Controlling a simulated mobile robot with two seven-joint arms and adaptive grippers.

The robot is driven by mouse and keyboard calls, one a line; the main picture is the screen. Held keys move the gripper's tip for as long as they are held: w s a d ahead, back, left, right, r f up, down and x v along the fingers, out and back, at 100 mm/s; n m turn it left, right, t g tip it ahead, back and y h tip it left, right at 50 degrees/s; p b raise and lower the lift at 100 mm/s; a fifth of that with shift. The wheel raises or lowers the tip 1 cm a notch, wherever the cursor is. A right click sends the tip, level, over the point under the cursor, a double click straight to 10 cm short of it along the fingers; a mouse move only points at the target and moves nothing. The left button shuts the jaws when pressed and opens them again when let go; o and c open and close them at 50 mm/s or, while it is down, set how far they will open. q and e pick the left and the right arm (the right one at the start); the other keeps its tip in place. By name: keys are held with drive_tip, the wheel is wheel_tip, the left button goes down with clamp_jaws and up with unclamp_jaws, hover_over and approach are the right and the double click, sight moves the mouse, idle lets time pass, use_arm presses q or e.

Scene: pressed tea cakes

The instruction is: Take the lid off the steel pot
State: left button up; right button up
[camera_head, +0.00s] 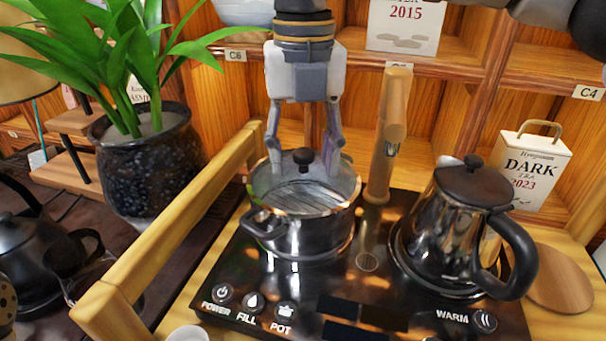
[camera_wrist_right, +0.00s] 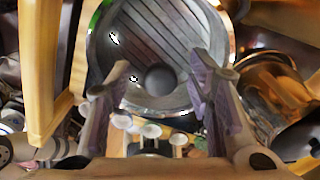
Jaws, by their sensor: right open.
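The steel pot (camera_head: 307,238) stands on the left part of the black tea stove. Its shiny lid (camera_head: 312,196), with a round dark knob (camera_head: 303,156), rests on top. In the right wrist view the lid (camera_wrist_right: 140,45) fills the upper middle, with the knob (camera_wrist_right: 160,80) between the fingers. My right gripper (camera_head: 304,164) points down over the lid. Its fingers are open on either side of the knob, with visible gaps; I cannot tell whether the tips touch the lid. My left gripper is not in view.
A dark-lidded kettle (camera_head: 450,230) stands right of the pot. A wooden spout post (camera_head: 386,145) rises close behind the pot's right side. A wooden rail (camera_head: 175,225) runs along the left, beside a potted plant (camera_head: 150,155). Shelves (camera_head: 430,110) stand behind.

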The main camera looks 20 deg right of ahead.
drive_tip(key=shift+r, duration=0.1)
clamp_jaws()
